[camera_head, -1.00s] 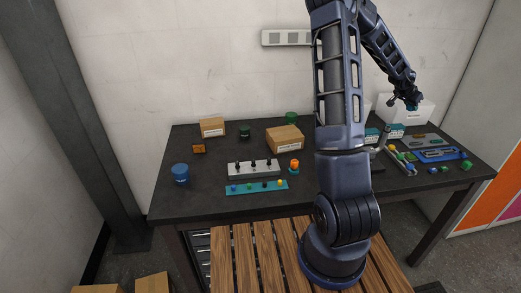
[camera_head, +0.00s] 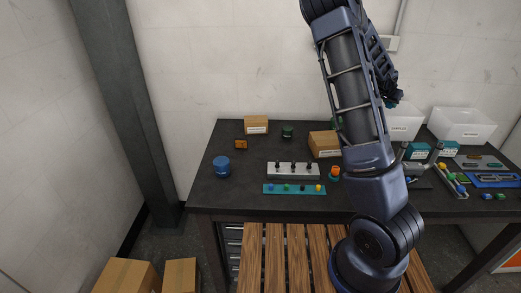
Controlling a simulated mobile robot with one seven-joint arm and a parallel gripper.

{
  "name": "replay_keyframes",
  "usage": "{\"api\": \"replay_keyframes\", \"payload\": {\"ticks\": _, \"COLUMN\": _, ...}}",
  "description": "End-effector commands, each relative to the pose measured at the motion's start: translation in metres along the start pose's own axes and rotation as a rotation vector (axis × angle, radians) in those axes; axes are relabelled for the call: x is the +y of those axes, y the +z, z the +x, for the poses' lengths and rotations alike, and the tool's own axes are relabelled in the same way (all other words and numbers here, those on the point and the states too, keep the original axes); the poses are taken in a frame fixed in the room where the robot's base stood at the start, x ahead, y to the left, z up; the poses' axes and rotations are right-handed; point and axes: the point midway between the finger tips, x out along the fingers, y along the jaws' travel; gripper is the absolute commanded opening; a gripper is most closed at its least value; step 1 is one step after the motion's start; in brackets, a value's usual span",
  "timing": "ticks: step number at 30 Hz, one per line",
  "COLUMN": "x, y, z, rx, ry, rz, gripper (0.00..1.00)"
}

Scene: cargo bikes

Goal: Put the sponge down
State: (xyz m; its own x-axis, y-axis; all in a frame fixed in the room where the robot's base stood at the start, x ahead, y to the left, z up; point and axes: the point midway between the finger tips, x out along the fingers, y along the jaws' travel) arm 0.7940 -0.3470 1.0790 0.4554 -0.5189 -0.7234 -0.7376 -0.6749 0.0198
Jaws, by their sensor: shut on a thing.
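My gripper (camera_head: 392,98) is high above the back right part of the dark table (camera_head: 220,190), partly behind my own arm links. It is shut on the sponge, of which only a small blue-teal bit (camera_head: 392,104) shows at the fingertips. The fingers are small and dark here, and most of the sponge is hidden. The sponge is in the air, apart from the tabletop.
A blue round container (camera_head: 222,167), an orange block (camera_head: 240,144) and a cardboard box (camera_head: 256,125) stand on the left. A grey peg block (camera_head: 292,171) stands mid-table. White bins (camera_head: 462,125) and several small parts crowd the right. The front left tabletop is bare.

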Motion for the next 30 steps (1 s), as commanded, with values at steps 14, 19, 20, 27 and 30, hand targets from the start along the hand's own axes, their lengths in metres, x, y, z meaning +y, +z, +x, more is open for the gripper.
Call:
{"api": "replay_keyframes", "payload": {"ticks": 14, "x": -0.126, "y": 0.065, "z": -0.066, "rx": 0.005, "ry": -0.140, "rz": -0.149, "gripper": 0.02}}
{"api": "replay_keyframes", "payload": {"ticks": 19, "x": -0.164, "y": 0.091, "z": -0.094, "rx": 0.008, "ry": -0.190, "rz": -0.200, "gripper": 0.02}}
{"api": "replay_keyframes", "payload": {"ticks": 20, "x": -0.170, "y": 0.096, "z": -0.099, "rx": 0.008, "ry": -0.199, "rz": -0.209, "gripper": 0.02}}
{"api": "replay_keyframes", "payload": {"ticks": 27, "x": -0.217, "y": 0.137, "z": -0.141, "rx": 0.012, "ry": -0.270, "rz": -0.279, "gripper": 0.02}}
{"api": "replay_keyframes", "payload": {"ticks": 30, "x": -0.235, "y": 0.155, "z": -0.160, "rx": 0.014, "ry": -0.300, "rz": -0.309, "gripper": 0.02}}
